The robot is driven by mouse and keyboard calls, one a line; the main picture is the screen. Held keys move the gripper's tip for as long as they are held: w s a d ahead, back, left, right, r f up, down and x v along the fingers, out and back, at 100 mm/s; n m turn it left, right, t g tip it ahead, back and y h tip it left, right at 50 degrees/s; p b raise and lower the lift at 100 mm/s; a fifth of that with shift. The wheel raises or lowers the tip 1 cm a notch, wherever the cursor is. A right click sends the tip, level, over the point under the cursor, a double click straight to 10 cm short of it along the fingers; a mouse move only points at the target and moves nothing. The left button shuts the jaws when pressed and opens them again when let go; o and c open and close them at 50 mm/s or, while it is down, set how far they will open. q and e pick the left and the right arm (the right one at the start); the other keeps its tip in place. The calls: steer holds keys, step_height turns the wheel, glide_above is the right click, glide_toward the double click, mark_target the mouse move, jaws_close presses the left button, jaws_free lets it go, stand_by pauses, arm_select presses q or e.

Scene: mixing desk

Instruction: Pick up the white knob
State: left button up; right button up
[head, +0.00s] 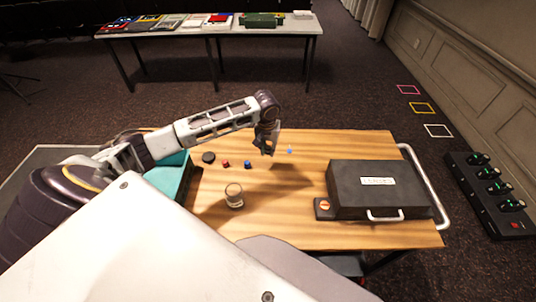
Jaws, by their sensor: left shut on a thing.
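My left gripper (267,146) reaches in from the left and hangs low over the far middle of the wooden desk (300,225). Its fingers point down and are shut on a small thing. That thing is mostly hidden by the fingers. No white knob shows clearly loose on the desk, so I take the held thing to be the white knob. A red knob (225,163) and a blue knob (248,165) sit on the desk to the left of the gripper. My right gripper is not in view.
A small pale-blue item (289,151) stands right of the gripper. A round black piece (208,157), a glass (234,195) and a teal case (170,177) are to the left. A black case (378,188) fills the right side. The middle front is bare.

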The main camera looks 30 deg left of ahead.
arm_select(q)
steer(key=shift+r, duration=0.85)
steer(key=shift+w, duration=0.1)
